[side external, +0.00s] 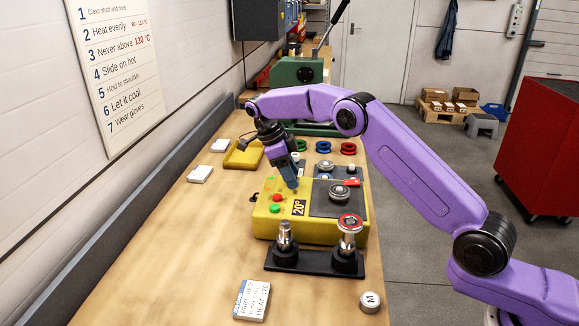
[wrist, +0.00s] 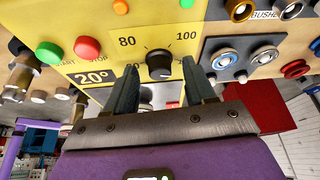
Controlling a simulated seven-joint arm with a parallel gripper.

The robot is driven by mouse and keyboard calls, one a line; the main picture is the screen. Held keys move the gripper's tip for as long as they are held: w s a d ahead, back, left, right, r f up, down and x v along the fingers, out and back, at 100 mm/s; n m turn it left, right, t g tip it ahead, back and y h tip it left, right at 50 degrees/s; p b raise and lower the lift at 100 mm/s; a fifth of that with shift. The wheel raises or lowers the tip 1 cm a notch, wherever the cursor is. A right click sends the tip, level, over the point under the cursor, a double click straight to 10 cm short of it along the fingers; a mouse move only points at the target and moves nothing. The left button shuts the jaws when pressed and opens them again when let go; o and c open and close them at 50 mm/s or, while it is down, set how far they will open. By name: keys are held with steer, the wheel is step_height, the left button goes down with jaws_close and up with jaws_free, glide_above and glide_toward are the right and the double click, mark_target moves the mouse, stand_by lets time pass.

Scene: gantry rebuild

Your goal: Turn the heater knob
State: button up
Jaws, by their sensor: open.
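The heater is a yellow box (side external: 262,224) on the bench, with a black display reading 20° (side external: 299,207). In the wrist view, the black heater knob (wrist: 160,65) with a light pointer mark sits on a yellow dial face (wrist: 145,20) marked 80 and 100. My gripper (wrist: 158,72) is open, its two dark fingers on either side of the knob in the picture. I cannot tell whether they touch it. In the side view my gripper (side external: 292,186) points down close over the heater's top, and the knob is hidden there.
A green button (side external: 275,208) and red buttons are left of the gripper. Right of it is a dark plate (side external: 325,205) with metal rings. A black stand (side external: 313,262) with two upright posts is in front. A yellow tray (side external: 243,156) lies behind left.

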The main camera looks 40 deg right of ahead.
mark_target(286, 185)
steer(key=shift+w+a+r, duration=0.2)
steer(key=shift+r, duration=0.3)
step_height(286, 185, up, 9)
steer(key=shift+w+a+f, duration=0.15)
steer(key=shift+a, duration=0.1)
steer(key=shift+a, duration=0.1)
